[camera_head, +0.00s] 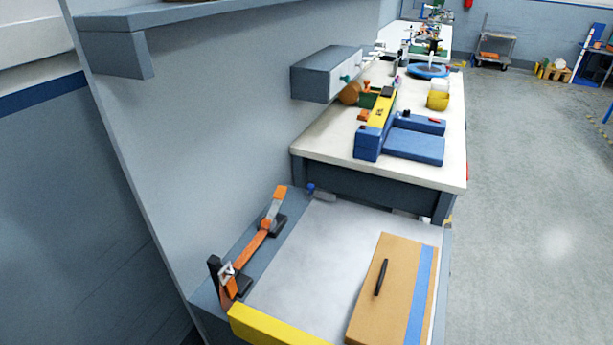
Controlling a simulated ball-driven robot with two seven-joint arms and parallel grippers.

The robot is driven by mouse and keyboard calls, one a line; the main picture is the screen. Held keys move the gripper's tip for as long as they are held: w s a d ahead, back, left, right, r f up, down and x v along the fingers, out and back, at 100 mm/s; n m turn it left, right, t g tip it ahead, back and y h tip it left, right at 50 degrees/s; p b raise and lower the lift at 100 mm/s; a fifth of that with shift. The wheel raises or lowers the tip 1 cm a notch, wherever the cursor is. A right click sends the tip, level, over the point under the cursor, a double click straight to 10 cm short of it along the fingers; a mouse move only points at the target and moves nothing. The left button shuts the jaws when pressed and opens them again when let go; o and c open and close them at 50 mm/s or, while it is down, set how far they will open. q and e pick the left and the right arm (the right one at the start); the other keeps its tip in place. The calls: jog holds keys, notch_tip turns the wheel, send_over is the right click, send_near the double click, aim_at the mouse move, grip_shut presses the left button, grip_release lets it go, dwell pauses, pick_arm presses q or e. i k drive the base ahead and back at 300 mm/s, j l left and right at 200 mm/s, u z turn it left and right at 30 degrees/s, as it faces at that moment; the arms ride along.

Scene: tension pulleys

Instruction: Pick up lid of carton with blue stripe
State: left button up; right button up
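A brown carton (376,303) with a blue stripe (420,294) along its right side lies on the near table in the camera_head view. Its top is flat and looks closed. I cannot tell where the lid ends and the carton body begins. A thin black pen-like object (381,277) lies on its top. The carton's near end is cut off by the bottom edge of the picture. Neither of my grippers shows in this view.
The pale near tabletop (325,250) is clear left of the carton. An orange and black device (252,245) stands along its left edge, and a yellow bar (270,326) runs along the front. A white bench (325,140) with a blue machine (412,145) stands beyond. Open floor lies right.

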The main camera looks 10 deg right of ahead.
aim_at(393, 305)
jog(key=z, duration=1)
jog(key=k+z, duration=0.2)
jog(key=z, duration=0.15)
jog(key=k+z, duration=0.3)
jog(key=i+j, duration=0.05)
jog(key=i, duration=0.05)
